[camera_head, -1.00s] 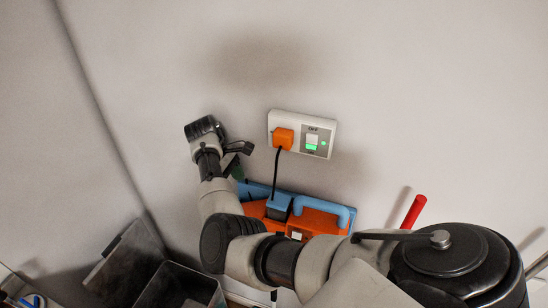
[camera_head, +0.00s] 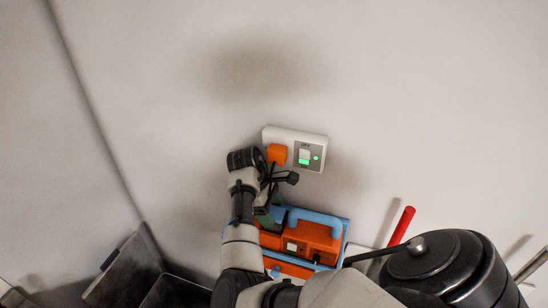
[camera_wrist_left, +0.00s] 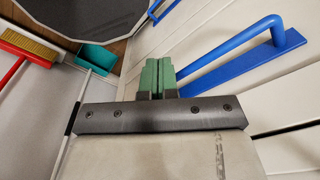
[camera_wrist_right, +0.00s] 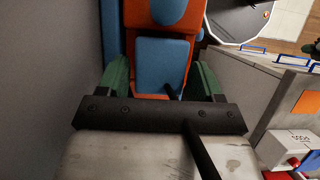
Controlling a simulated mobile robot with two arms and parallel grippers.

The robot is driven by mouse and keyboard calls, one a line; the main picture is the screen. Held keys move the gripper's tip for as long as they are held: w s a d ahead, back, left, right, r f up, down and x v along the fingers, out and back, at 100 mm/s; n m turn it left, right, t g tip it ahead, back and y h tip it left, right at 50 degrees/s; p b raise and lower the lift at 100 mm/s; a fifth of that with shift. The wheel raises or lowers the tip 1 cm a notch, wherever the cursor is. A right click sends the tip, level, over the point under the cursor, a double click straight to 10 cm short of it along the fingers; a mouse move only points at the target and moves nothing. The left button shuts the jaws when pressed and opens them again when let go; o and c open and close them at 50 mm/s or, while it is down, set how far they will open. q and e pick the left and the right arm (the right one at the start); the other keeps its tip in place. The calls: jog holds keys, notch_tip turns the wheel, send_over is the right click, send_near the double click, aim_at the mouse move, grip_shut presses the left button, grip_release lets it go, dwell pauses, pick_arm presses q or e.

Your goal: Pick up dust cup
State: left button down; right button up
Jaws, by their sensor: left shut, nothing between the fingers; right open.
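An orange and blue device (camera_head: 310,235) with a blue handle stands low against the wall in the head view. A blue block on it (camera_wrist_right: 160,62), possibly the dust cup, shows in the right wrist view; no part is clearly marked as the dust cup. My right gripper (camera_wrist_right: 161,72) is open, its green fingers on either side of the blue block; I cannot tell whether they touch it. In the head view my right gripper (camera_head: 264,212) is at the device's left side. My left gripper (camera_wrist_left: 157,64) is shut and empty, away from the device.
A white wall socket (camera_head: 312,150) with an orange plug (camera_head: 277,154) is above the device. A red handle (camera_head: 402,226) leans at the right. Dark open bins (camera_head: 125,270) stand at the lower left. A blue bar handle (camera_wrist_left: 240,45) is near my left gripper.

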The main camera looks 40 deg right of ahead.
jog(key=shift+x, duration=1)
jog(key=shift+w, duration=0.15)
jog(key=shift+a, duration=0.1)
jog(key=shift+c, duration=0.3)
jog(key=c, duration=0.7)
jog(key=shift+o, duration=0.2)
jog(key=shift+r, duration=0.1)
